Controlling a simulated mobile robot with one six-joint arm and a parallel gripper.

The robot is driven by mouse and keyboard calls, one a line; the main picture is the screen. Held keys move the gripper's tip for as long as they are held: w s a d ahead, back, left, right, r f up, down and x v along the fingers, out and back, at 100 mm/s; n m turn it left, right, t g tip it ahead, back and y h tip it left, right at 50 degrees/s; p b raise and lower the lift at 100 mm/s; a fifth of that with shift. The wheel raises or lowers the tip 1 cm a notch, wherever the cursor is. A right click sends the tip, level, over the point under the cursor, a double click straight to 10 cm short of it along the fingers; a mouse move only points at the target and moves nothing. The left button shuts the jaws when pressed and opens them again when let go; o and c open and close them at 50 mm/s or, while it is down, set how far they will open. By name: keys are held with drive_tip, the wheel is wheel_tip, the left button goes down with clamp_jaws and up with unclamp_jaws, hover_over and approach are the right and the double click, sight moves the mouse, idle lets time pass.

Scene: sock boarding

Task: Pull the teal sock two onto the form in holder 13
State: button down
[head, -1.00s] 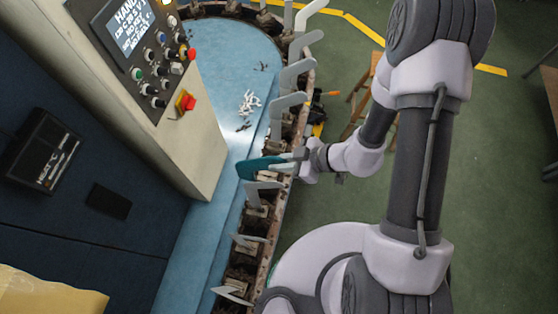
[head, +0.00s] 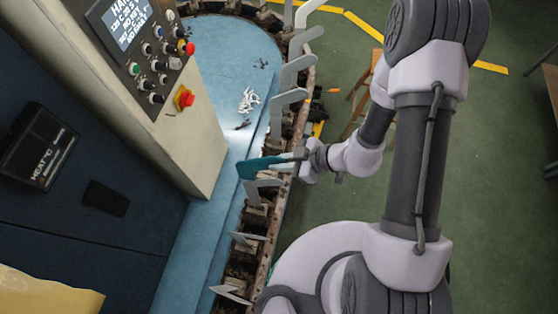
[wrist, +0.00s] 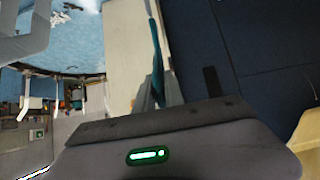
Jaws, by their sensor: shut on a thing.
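The teal sock (head: 254,168) extends left from my gripper (head: 296,155), above the line of forms beside the blue deck. My gripper is shut on the sock at its right end. In the wrist view the sock (wrist: 156,75) looks narrow, almost edge-on, beyond the dark gripper body. A pale grey form (head: 262,184) stands just below the sock in the head view. Another form (head: 284,99) stands above it. I cannot read holder numbers or tell which form is in holder 13. Whether any form is inside the sock is also unclear.
The cream control cabinet (head: 185,135) with a red stop button (head: 184,97) stands left of the sock. White scraps (head: 249,100) lie on the blue deck (head: 215,55). Several forms line the rusty rail. Green floor (head: 330,215) lies to the right.

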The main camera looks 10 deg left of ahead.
sight(280, 183)
drive_tip(key=shift+f+b, duration=5.5)
drive_tip(key=shift+f, duration=2.7)
drive_tip(key=c, duration=1.8)
unclamp_jaws()
drive_tip(key=o, duration=0.5)
drive_tip(key=shift+c, duration=0.2)
drive_tip(key=shift+d, duration=0.1)
drive_tip(key=p+v, duration=0.1)
drive_tip(key=v, duration=1.6)
drive_tip(key=shift+r+p, duration=0.15)
drive_tip(key=shift+p, duration=0.2)
